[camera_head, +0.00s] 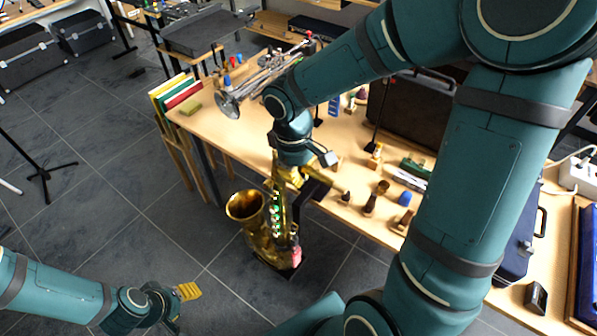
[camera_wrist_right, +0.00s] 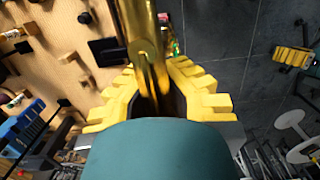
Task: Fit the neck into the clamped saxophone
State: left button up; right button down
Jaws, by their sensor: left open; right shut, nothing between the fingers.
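The gold saxophone (camera_head: 252,222) stands upright at the table's front edge, its bell open to the left. A black clamp arm (camera_head: 317,189) reaches it from the table. My right gripper (camera_head: 290,178) is at the saxophone's top, with its yellow fingers pointing down; it is shut with nothing gripped. In the right wrist view a gold tube (camera_wrist_right: 144,40), seemingly the neck, runs down to the fingertips of my right gripper (camera_wrist_right: 152,85). The fingers hide its lower end, so I cannot tell how it sits in the body. My left gripper (camera_head: 188,292) is open and empty, low over the floor.
The wooden table (camera_head: 240,130) carries a silver trumpet (camera_head: 262,80), mouthpieces (camera_head: 371,204), a blue cap (camera_head: 405,198) and a dark case (camera_head: 405,115). Books (camera_head: 175,93) stand at its left end.

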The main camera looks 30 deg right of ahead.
jog(key=shift+f+b, duration=0.7)
jog(key=shift+f, duration=0.1)
dwell(1.0)
jog(key=c, duration=1.7)
grip_release()
jog(key=o, duration=0.8)
jog(key=shift+o, duration=0.2)
jog(key=shift+r, duration=0.15)
jog(key=shift+w+a+r+p, duration=0.1)
jog(key=shift+w+r+p, duration=0.05)
jog(key=shift+r+p, duration=1.2)
jog(key=shift+w+r+p, duration=0.15)
jog(key=shift+r+p, duration=1)
jog(key=shift+r, duration=0.4)
jog(key=shift+f, duration=0.1)
